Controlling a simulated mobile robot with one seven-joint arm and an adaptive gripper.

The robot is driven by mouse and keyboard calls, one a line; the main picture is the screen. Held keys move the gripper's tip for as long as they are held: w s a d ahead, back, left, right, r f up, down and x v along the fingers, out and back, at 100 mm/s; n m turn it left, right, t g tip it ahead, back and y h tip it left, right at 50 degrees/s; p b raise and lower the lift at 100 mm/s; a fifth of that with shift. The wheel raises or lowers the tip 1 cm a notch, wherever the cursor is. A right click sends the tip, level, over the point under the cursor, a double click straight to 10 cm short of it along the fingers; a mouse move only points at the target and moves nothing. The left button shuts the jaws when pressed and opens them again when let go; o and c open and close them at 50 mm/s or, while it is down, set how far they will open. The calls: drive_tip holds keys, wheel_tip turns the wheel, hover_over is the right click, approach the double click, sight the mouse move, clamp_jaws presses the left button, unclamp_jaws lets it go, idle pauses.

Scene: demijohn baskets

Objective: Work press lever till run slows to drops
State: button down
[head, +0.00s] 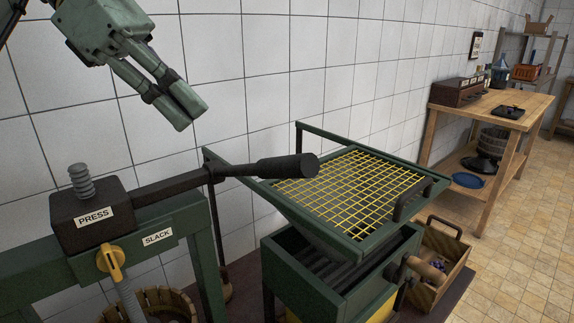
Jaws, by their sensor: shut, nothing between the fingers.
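The press lever (225,176) is a dark bar with a thick black grip (283,167) at its right end. It reaches right from the dark press head (95,212), which is labelled PRESS. A yellow knob (110,262) sits below, by a SLACK label (157,237) on the green frame. My gripper (187,115) is above the lever, shut and empty, its fingers pointing down and right. It appears apart from the lever. A slatted wooden basket (150,303) shows partly under the press. No liquid run or drops can be seen.
A green crusher with a yellow grid (352,190) stands just right of the lever grip. A wooden crate (440,262) is on the floor beyond it. A wooden workbench (512,112) stands at the back right. The tiled wall (250,60) is close behind.

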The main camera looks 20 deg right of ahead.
drive_tip(key=shift+w+a+r, duration=0.1)
drive_tip(key=shift+a+r, duration=0.15)
